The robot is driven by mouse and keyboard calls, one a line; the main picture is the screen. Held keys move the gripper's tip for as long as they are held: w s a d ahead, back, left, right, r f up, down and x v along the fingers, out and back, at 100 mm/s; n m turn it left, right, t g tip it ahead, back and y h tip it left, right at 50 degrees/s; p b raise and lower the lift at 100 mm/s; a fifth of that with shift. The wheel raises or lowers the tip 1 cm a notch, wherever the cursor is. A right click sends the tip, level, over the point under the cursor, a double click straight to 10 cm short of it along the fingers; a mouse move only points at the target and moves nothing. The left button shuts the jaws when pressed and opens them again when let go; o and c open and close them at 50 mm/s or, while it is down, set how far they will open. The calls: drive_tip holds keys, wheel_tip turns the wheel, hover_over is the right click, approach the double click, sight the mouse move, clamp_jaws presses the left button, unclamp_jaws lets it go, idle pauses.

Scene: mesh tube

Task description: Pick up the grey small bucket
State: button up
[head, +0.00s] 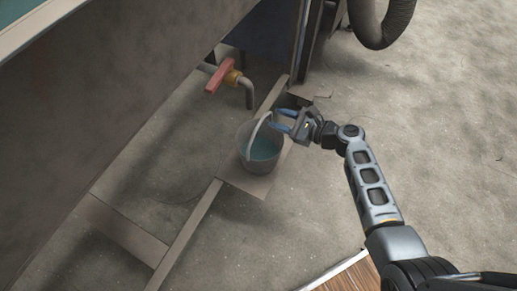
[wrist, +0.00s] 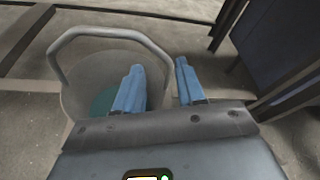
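The grey small bucket (head: 258,164) stands upright on a flat plate below the tap, with teal liquid or a teal bottom inside. Its handle (head: 257,134) is raised in an arch. My gripper (head: 277,120) is at the bucket's upper right rim, with its blue fingers pointing left toward the handle. In the wrist view, the bucket (wrist: 78,90) is at the left, and its handle (wrist: 100,32) arches over it.
A red-handled tap (head: 220,76) with a bent spout is mounted up and left of the bucket. A large grey wall or tank (head: 110,110) fills the left. A metal post (head: 300,40) rises behind. A thick hose (head: 382,25) hangs at the top right. Open floor lies right.

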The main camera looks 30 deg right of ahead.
sight(268, 118)
drive_tip(key=b+x, duration=0.2)
drive_tip(key=x, duration=0.4)
drive_tip(key=shift+a, duration=0.4)
drive_tip(key=shift+s+f, duration=0.1)
drive_tip(key=shift+s, duration=0.05)
drive_tip(key=shift+c, duration=0.5)
clamp_jaws()
idle(0.4)
